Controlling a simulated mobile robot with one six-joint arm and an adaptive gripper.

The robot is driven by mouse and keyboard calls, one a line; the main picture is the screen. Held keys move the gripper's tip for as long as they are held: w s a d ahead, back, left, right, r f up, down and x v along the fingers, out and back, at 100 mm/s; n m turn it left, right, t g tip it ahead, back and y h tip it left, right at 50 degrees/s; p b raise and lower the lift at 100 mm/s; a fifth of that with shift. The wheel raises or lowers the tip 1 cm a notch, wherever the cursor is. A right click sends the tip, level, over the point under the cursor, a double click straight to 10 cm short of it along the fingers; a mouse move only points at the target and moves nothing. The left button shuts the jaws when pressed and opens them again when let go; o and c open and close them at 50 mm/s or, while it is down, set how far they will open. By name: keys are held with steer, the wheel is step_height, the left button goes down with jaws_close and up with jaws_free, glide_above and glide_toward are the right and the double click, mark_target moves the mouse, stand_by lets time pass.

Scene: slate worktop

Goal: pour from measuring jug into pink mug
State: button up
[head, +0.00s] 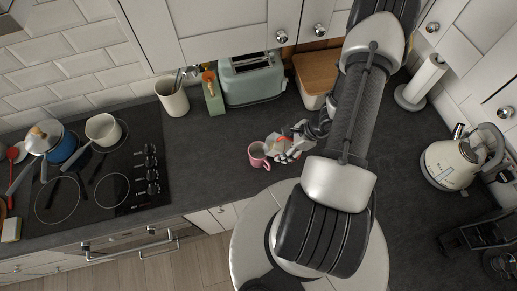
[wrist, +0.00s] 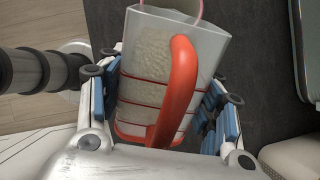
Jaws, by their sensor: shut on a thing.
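The measuring jug (wrist: 149,70) is clear, with red lines and a red handle, and pale grainy contents show through its wall. My gripper (wrist: 165,115) is shut around the jug, with a finger on each side. In the head view my gripper (head: 299,142) holds the jug (head: 274,141) just right of the pink mug (head: 258,156). The mug stands upright on the worktop. In the wrist view only a bit of pink rim (wrist: 199,10) shows beyond the jug's mouth. I cannot tell the jug's exact tilt or whether anything is falling into the mug.
A green toaster (head: 251,79), a wooden-lidded box (head: 317,74) and a utensil pot (head: 172,97) stand along the back. The hob (head: 112,190) with pans is at left. A cream kettle (head: 450,163) is at right. The worktop left of the mug is clear.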

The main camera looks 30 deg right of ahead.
mark_target(279, 141)
steer(key=shift+w+a+r+g+h+p, duration=0.2)
steer(key=shift+r+g+h+p, duration=0.35)
steer(key=shift+h, duration=0.25)
stand_by(0.4)
steer(key=shift+w+a+r+g, duration=0.2)
steer(key=shift+w+a+g, duration=0.05)
steer(key=shift+a, duration=0.05)
steer(key=shift+a+h, duration=0.1)
steer(key=shift+h, duration=0.2)
steer(key=shift+w+a+r, duration=0.15)
steer(key=shift+w+a, duration=0.1)
steer(key=shift+r+g+h, duration=0.1)
steer(key=shift+g+h, duration=0.2)
steer(key=shift+w+a, duration=0.15)
steer(key=shift+a, duration=0.05)
steer(key=shift+r+h, duration=0.15)
steer(key=shift+h, duration=0.15)
